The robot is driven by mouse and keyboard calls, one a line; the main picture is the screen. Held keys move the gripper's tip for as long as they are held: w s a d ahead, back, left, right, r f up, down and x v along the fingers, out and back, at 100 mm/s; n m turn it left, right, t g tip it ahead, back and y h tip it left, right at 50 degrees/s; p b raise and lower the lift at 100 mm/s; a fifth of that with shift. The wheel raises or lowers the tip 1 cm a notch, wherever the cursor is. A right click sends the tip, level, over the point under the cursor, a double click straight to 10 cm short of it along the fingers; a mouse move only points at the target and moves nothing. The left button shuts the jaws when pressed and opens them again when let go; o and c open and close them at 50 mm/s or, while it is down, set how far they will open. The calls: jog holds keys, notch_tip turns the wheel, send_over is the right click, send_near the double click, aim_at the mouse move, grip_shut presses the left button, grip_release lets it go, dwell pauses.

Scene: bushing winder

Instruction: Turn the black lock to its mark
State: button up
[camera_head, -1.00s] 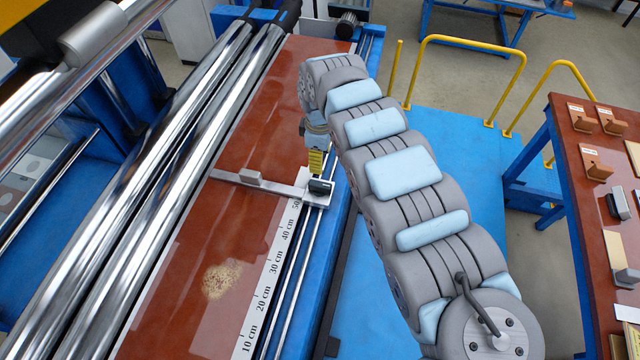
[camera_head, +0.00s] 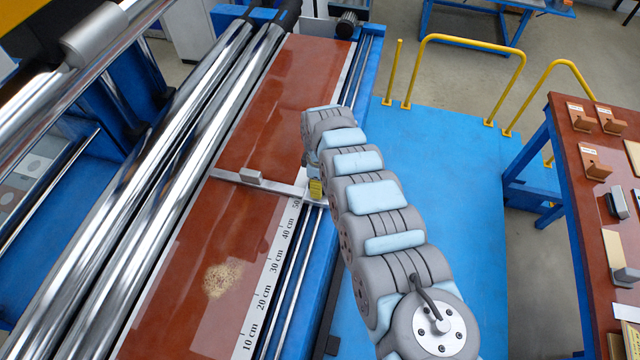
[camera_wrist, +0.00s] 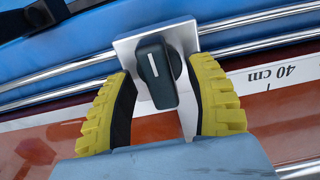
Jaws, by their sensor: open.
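The black lock (camera_wrist: 157,73) is a dark knob with a white line on its top. It sits on a pale square plate (camera_wrist: 184,36) on the slide rails. In the wrist view my gripper (camera_wrist: 165,80) is open, with one yellow-and-black finger on each side of the knob. The knob's handle lies between the fingers, with small gaps visible. In the head view my gripper (camera_head: 315,188) is over the end of the metal crossbar (camera_head: 228,177) and hides the lock. I cannot make out a mark for the lock.
A scale strip (camera_head: 268,285) with centimetre marks runs along the brown table (camera_head: 190,300). Chrome rollers (camera_head: 150,180) lie to its left. A blue platform (camera_head: 450,190) with yellow rails (camera_head: 460,42) is at the right, beside a workbench (camera_head: 570,150) holding parts.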

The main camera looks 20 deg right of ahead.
jog(key=shift+f, duration=0.3)
grip_shut()
